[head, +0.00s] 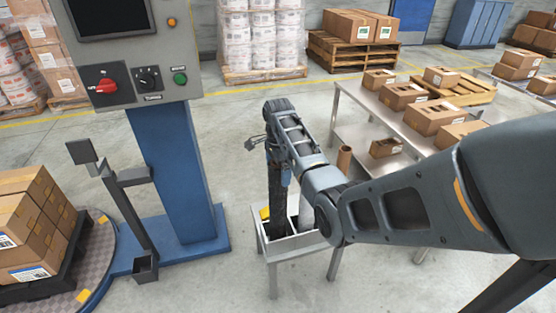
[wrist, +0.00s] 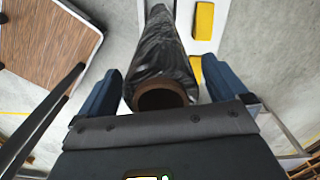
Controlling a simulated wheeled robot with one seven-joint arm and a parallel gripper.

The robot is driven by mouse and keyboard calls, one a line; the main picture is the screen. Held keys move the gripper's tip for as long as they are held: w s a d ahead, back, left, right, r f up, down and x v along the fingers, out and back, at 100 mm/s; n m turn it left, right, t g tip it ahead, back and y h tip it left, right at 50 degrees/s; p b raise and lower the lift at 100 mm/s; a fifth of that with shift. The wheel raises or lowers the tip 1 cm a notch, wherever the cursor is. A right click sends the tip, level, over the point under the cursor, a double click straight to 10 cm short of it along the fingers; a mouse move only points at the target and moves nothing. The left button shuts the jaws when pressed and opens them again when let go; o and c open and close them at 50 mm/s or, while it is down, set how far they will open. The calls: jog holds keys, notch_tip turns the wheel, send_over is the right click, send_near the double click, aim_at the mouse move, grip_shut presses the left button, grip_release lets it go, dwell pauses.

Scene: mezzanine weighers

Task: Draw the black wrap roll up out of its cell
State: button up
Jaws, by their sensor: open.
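The black wrap roll (wrist: 160,55) stands lengthwise under my wrist, its brown cardboard core end towards the camera. In the head view the black roll (head: 277,205) is upright, its lower part down in a cell of the grey metal stand (head: 294,247). My gripper (wrist: 160,76) is open, with one blue finger on each side of the roll's near end. I cannot tell whether either finger touches it. In the head view my gripper (head: 275,155) is partly hidden by my arm, above the stand.
Yellow pieces (wrist: 203,20) sit beside the roll. A steel table (head: 360,115) with open cartons is to the right. A blue column with a control panel (head: 130,75) and a turntable with boxes (head: 25,225) are left. Open floor lies between column and stand.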

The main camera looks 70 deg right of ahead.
jog(key=shift+f, duration=0.8)
jog(key=shift+c, duration=0.2)
grip_shut()
jog(key=shift+r+p, duration=1.45)
jog(key=shift+r, duration=5.15)
jog(key=shift+d+r, duration=0.1)
